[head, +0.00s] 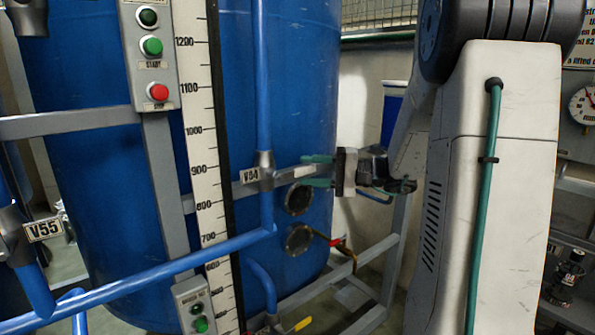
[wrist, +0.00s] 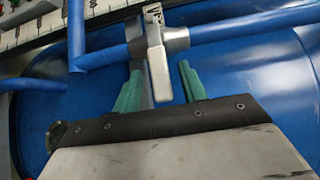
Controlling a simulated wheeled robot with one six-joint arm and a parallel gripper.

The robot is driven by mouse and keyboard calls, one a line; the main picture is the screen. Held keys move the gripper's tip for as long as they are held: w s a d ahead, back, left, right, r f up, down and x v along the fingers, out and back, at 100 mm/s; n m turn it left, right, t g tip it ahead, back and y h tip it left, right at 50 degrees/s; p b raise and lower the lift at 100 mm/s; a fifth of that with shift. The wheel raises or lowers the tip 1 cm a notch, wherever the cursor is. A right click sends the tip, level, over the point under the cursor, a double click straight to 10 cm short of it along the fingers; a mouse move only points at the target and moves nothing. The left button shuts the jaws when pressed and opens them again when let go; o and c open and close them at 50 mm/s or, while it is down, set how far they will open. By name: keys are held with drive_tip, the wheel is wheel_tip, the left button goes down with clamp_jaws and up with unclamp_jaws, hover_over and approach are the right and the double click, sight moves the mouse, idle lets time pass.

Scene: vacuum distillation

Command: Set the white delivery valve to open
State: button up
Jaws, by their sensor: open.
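The white delivery valve has a grey body (head: 266,168) on a blue pipe in front of the large blue tank, with a tag reading V04 (head: 249,176). Its pale lever (head: 295,172) sticks out to the right, toward my gripper. In the wrist view the white lever (wrist: 158,68) points from the grey valve body (wrist: 175,39) down toward my gripper (wrist: 161,84). The two green fingers stand open, one on each side of the lever's end, with a gap visible at the right finger. In the head view my gripper (head: 309,170) comes in from the right.
A measuring scale (head: 202,150) and a button box (head: 152,50) stand left of the valve. Valve V55 (head: 43,229) is at far left. Below are a red-handled valve (head: 337,242), a yellow handle (head: 302,324) and grey frame rails (head: 350,265).

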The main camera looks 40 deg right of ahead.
sight(309, 170)
drive_tip(key=shift+x, duration=1.8)
drive_tip(key=shift+c, duration=0.3)
clamp_jaws()
